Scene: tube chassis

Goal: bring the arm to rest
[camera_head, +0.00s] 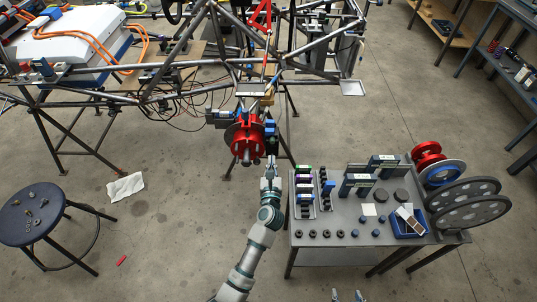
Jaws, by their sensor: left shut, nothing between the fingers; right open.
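My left arm (243,272) reaches up from the bottom of the head view, a little left of centre. Its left gripper (271,163) is shut and empty. It sits just below and right of the red hub part with a disc (243,136) on the tube chassis (190,40), close to a dark and blue part there; I cannot tell whether they touch. My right gripper (348,296) shows only as two separated fingertips at the bottom edge. It is open and empty, low in front of the parts table. The rest of the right arm is out of view.
The parts table (340,239) stands right of the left arm, with dark modules, small round parts and a blue bin (408,223). Wheels (470,212) stand at its right. A round stool (30,214) is at left. Concrete floor between stool and arm is mostly clear.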

